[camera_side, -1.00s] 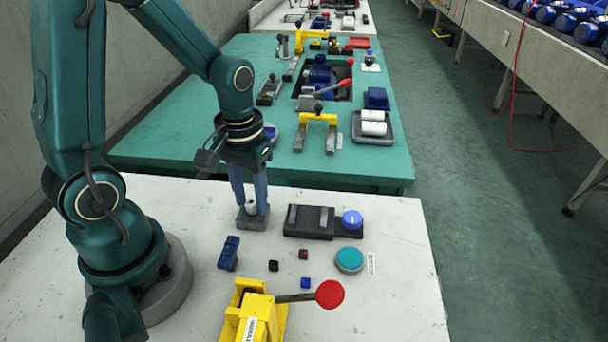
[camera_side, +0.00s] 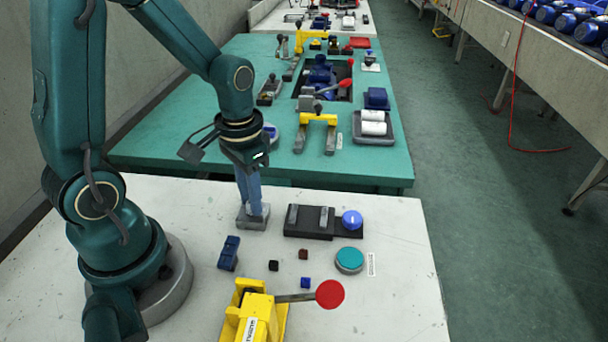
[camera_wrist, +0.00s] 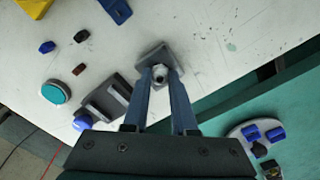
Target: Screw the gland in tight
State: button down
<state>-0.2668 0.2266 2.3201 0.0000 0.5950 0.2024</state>
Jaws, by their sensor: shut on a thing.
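The gland (camera_wrist: 159,72) is a small pale round fitting in a grey square block (camera_wrist: 152,54) on the white table. The block also shows in the side view (camera_side: 252,218). My gripper (camera_side: 254,211) points straight down over the block. In the wrist view its two long blue-grey fingers (camera_wrist: 160,80) stand on either side of the gland and are shut on it. In the side view the fingers hide the gland. How deep the gland sits in the block cannot be told.
A black fixture with a blue knob (camera_side: 352,220) lies right of the block. A teal button (camera_side: 349,260), a blue block (camera_side: 229,253), small cubes (camera_side: 303,254) and a yellow clamp with a red-knobbed lever (camera_side: 254,320) are nearer. The table's right side is clear.

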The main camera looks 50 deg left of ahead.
jog(key=shift+m, duration=1.4)
jog(key=m, duration=0.7)
jog(key=c, duration=0.9)
grip_release()
jog(key=shift+r, duration=2.25)
